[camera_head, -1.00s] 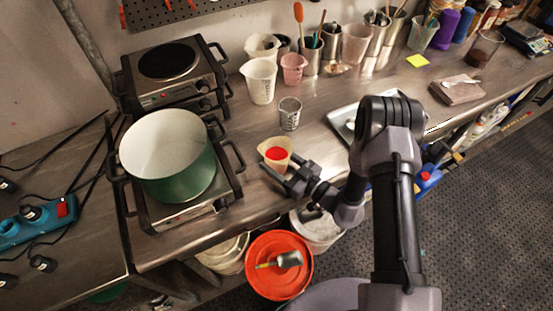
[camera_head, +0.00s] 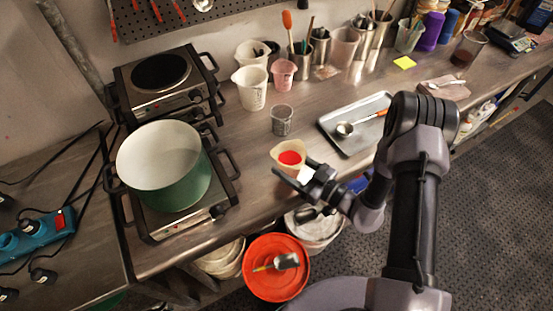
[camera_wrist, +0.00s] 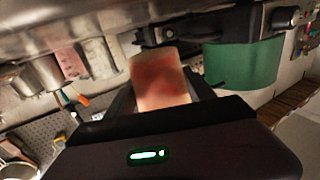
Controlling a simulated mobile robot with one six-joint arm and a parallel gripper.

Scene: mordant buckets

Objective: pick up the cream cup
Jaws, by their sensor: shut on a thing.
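The cream cup (camera_head: 288,157) holds something bright red and is between the fingers of my gripper (camera_head: 294,176) near the front edge of the bench. My gripper is shut on it. In the wrist view the cream cup (camera_wrist: 160,80) fills the space between the two dark fingers, with reddish stains on its side. Its base is partly hidden by the gripper, and I cannot tell for sure whether it is clear of the bench.
A green pot (camera_head: 167,170) stands on the front hotplate to the left. A metal cup (camera_head: 282,120) stands just behind the cream cup. A tray (camera_head: 340,115) with a ladle lies to the right. Jugs and tool holders line the back. An orange-lidded bucket (camera_head: 277,268) is below the bench edge.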

